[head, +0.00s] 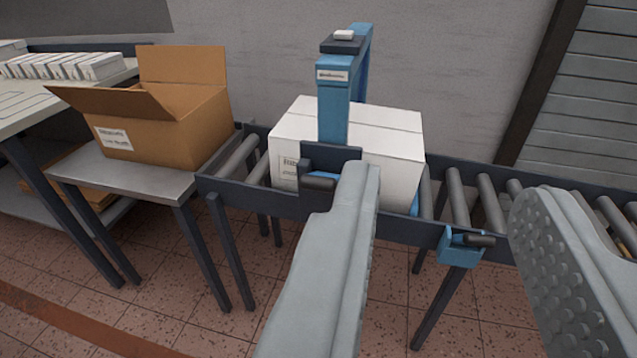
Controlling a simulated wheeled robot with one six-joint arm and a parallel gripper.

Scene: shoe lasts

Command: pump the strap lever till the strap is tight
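A white carton (392,138) sits on the roller conveyor under a blue arch (333,105) that runs from front to back over it. At the foot of the arch's front post is a dark plate (318,153) with a dark cylindrical grip (318,183) below it. A blue block (458,250) with a dark handle (480,240) is fixed to the conveyor's front rail farther right. I cannot tell for sure which of these is the strap lever. My gripper (442,185) is open and empty, its left finger covering part of the plate and carton, its right finger over the rollers.
The roller conveyor (228,190) runs across the middle. An open brown box (185,125) stands on a grey side table (125,180) at the left. Behind it a bench (22,110) holds several small white boxes (70,66). A wall stands close behind the conveyor.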

